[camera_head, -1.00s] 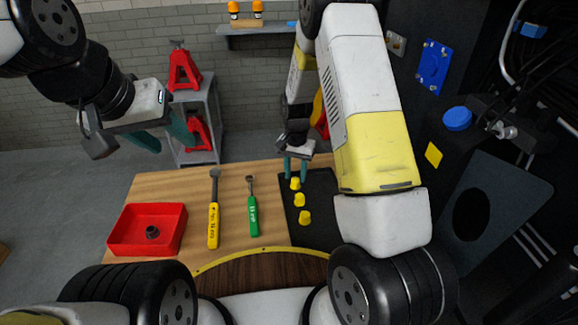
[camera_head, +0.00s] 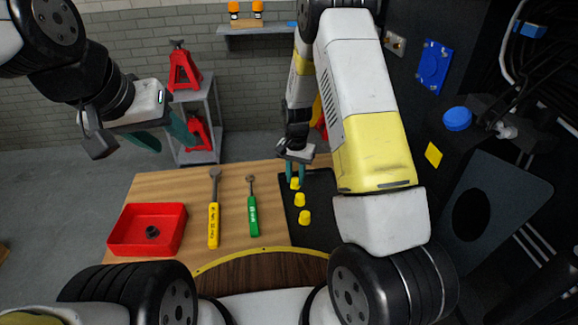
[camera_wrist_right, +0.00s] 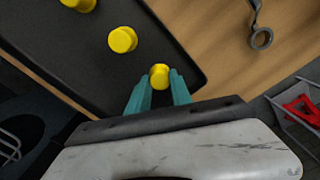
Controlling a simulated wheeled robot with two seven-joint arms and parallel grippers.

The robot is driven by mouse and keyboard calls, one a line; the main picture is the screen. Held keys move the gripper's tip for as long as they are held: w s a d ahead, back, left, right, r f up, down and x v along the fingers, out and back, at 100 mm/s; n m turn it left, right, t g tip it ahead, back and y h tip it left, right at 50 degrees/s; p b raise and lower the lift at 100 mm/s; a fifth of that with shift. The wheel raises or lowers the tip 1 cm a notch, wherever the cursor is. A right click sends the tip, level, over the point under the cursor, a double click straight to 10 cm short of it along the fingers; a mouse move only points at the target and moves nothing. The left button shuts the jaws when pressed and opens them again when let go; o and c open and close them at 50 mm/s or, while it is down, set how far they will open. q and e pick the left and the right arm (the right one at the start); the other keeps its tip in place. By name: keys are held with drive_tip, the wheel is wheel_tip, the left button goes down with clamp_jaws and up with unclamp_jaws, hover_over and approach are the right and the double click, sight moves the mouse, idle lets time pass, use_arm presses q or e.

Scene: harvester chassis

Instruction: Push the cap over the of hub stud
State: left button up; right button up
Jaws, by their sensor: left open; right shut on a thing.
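Three small yellow caps stand in a row on a black mat (camera_head: 320,205) at the right of the wooden table. The nearest cap (camera_head: 305,218) and the middle cap (camera_head: 300,199) stand free. My right gripper (camera_head: 294,179) points down at the far cap (camera_head: 295,184) and is shut on it. In the right wrist view the teal fingers lie on either side of this cap (camera_wrist_right: 159,76), which is still at mat level. My left gripper (camera_head: 167,139) is open and empty, raised left of the table. A grey fitting (camera_head: 506,131) sticks out at the right; I cannot tell whether it is the hub stud.
A red tray (camera_head: 124,245) with a dark ring-shaped part stands on the table's left. A yellow-handled tool (camera_head: 213,225) and a green-handled tool (camera_head: 253,215) lie mid-table. The dark chassis with a blue round part (camera_head: 457,118) fills the right.

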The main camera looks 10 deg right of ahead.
sight(295, 179)
drive_tip(key=shift+r, duration=2.95)
